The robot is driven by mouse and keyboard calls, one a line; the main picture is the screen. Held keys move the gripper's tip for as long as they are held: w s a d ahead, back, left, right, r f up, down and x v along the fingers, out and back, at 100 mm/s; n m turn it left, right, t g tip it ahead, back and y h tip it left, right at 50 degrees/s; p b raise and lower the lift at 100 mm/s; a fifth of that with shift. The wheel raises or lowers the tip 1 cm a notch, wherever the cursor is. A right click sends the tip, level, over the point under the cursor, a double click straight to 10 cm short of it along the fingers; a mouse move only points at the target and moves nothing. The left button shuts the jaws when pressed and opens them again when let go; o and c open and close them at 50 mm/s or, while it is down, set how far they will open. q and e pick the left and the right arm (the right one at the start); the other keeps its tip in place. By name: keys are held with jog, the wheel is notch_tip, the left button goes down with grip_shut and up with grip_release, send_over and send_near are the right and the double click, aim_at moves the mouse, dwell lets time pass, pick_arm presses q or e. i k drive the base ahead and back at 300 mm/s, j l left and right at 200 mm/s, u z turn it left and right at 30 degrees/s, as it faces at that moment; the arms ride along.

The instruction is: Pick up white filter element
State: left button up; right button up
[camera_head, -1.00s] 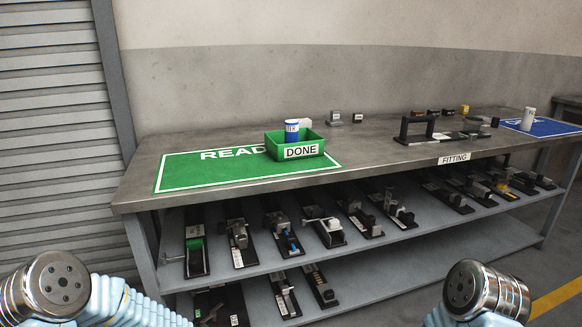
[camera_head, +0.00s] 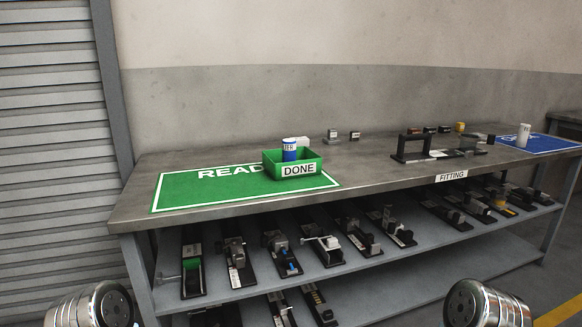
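A white cylinder that looks like the filter element (camera_head: 523,135) stands upright on the blue mat (camera_head: 548,143) at the right end of the table. A second cylinder, white above and blue below (camera_head: 290,149), stands in the green bin (camera_head: 293,165) labelled DONE. At the bottom of the view, rounded metal parts of my two arms show at the left and right, low in front of the table and far from both cylinders. The fingers of both grippers are out of view.
The grey table (camera_head: 370,180) has a green mat (camera_head: 180,192) at left and a black fixture (camera_head: 413,148) right of centre. Small blocks stand along the back. The shelf below (camera_head: 400,246) holds several black pallets with parts. The tabletop between bin and fixture is mostly clear.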

aim_at(524, 129)
jog(key=z, duration=1.35)
jog(key=i+l, duration=0.3)
